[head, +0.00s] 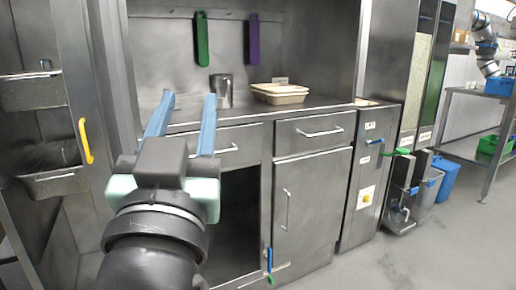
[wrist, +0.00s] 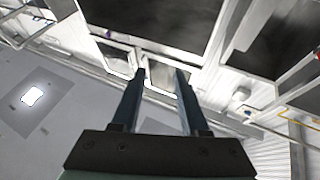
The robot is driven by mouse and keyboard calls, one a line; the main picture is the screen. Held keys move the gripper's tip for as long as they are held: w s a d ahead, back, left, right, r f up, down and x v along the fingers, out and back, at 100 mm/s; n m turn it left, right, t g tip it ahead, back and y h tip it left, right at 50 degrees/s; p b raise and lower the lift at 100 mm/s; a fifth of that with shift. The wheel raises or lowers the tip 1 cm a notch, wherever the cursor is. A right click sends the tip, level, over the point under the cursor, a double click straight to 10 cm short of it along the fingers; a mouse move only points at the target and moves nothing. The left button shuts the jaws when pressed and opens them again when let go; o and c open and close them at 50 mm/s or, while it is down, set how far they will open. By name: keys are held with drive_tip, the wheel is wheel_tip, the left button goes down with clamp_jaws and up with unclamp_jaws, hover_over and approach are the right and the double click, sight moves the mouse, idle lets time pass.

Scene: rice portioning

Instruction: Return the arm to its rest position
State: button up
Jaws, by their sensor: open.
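My gripper (head: 187,112) is in the left half of the head view. Its two blue fingers point up and away from me, with a clear gap between them. It is open and holds nothing. It is raised in front of the steel counter, and the counter's left part is partly hidden behind it. In the wrist view the gripper (wrist: 162,75) shows its two dark blue fingers apart, with only distant ceiling or wall parts between them.
The steel counter (head: 340,104) carries a metal container (head: 220,91) and a tan food tray (head: 279,94). A green utensil (head: 202,40) and a purple utensil (head: 253,40) hang behind. A cabinet door with a yellow handle (head: 85,141) stands at left. Open floor (head: 430,250) lies at right.

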drive_tip(key=s+d+r+t+h+p, duration=0.1)
drive_tip(key=s+d+r+t+p, duration=0.1)
drive_tip(key=s+d+r, duration=0.4)
drive_tip(key=s+d+r+t+h+p, duration=0.1)
drive_tip(key=s+d+r+t+p, duration=0.15)
drive_tip(key=r, duration=0.65)
wheel_tip(320, 180, up, 34)
drive_tip(key=p, duration=3.5)
drive_tip(key=shift+r, duration=0.15)
